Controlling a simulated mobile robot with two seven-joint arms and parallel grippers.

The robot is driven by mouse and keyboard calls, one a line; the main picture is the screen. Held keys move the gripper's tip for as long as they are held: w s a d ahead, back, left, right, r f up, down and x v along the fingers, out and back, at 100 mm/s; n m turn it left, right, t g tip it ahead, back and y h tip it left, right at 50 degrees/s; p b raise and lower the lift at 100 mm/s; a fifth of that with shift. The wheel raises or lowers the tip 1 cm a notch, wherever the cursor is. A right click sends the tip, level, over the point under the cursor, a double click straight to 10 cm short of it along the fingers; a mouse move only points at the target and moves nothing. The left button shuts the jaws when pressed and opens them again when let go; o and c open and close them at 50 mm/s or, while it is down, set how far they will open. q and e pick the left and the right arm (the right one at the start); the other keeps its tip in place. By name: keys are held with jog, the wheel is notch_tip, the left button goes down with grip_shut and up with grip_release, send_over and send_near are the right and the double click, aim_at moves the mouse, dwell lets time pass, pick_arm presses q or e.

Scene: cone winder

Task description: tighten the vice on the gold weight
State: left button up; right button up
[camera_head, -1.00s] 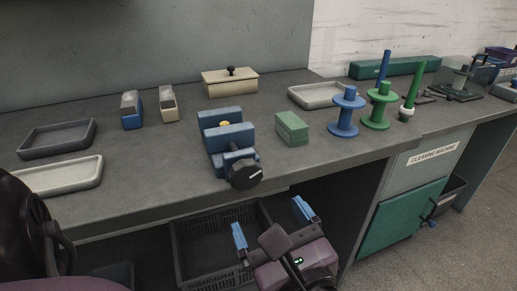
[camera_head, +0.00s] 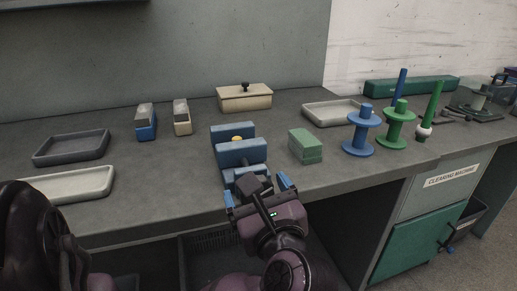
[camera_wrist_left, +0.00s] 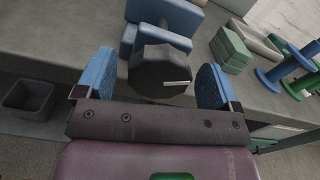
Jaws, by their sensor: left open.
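The blue vice (camera_head: 236,155) stands near the bench's front edge in the head view. The gold weight (camera_head: 237,139) shows as a small yellow patch between its jaws, mostly hidden by them. The vice's black knob (camera_wrist_left: 162,70) with a white mark faces my left gripper; in the wrist view the vice body (camera_wrist_left: 165,13) is behind it. My left gripper (camera_head: 256,190) is open, with its blue fingers on either side of the knob (camera_wrist_left: 155,78) and gaps visible on both sides. In the head view the gripper partly covers the knob. My right gripper is not in view.
A green block (camera_head: 305,146) sits right of the vice, with blue (camera_head: 362,132) and green (camera_head: 396,127) spools beyond. Grey (camera_head: 72,147) and pale (camera_head: 75,185) trays lie left. A dark crate (camera_head: 205,246) is under the bench.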

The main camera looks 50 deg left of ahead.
pick_arm(q)
jog(key=shift+c, duration=0.3)
jog(key=c, duration=0.9)
jog(key=shift+o, duration=0.2)
